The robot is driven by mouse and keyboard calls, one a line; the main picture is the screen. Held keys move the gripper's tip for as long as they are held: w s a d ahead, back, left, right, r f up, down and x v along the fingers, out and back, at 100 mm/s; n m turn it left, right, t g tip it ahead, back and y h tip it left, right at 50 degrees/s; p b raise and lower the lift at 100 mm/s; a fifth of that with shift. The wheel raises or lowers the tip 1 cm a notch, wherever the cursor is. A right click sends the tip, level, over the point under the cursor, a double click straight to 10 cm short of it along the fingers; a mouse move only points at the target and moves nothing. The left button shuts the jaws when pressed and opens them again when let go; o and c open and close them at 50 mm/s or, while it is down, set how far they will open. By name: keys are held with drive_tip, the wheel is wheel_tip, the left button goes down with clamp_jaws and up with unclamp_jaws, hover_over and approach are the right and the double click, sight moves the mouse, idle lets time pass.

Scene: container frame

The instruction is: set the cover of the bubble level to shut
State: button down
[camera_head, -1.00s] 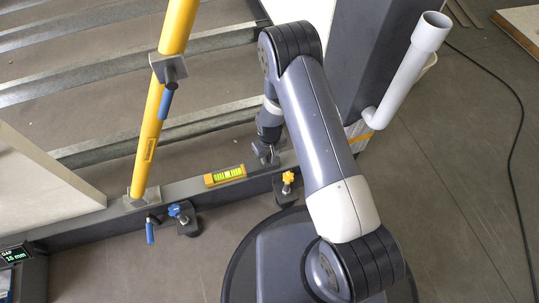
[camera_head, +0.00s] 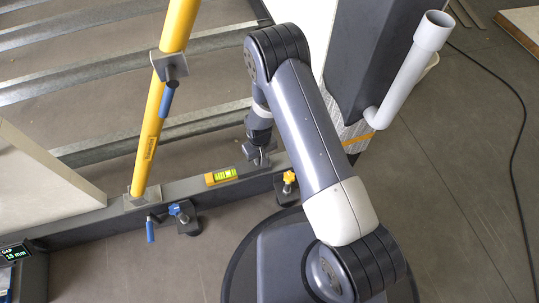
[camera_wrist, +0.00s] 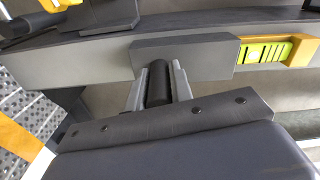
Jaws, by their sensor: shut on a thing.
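The bubble level (camera_head: 222,176) is a yellow body with a bright green vial, lying on the grey beam in the head view. In the wrist view its green vial (camera_wrist: 265,51) shows at the upper right. The cover (camera_wrist: 195,57) is a grey block on the beam, overlapping one end of the level; part of the vial stays exposed. My gripper (camera_wrist: 159,75) is shut on the cover's dark round handle (camera_wrist: 158,88), one finger on each side. In the head view my gripper (camera_head: 259,157) is just right of the level, and the cover is hard to make out there.
A blue-knobbed clamp (camera_head: 181,212) and a yellow-knobbed clamp (camera_head: 289,181) sit along the beam's near side. A yellow post (camera_head: 150,145) rises left of the level. A gap display (camera_head: 15,252) is at the far left. Floor in front of the beam is partly clear.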

sight(236, 169)
drive_tip(key=a, duration=0.3)
drive_tip(key=s+a, duration=0.1)
drive_tip(key=a, duration=0.2)
drive_tip(key=s+a+b, duration=0.1)
drive_tip(key=a, duration=0.2)
drive_tip(key=shift+s, duration=0.25)
drive_tip(key=c, duration=1.3)
unclamp_jaws()
drive_tip(key=shift+o, duration=0.2)
wheel_tip(236, 169, up, 11)
drive_tip(key=p, duration=0.4)
drive_tip(key=shift+f, duration=0.15)
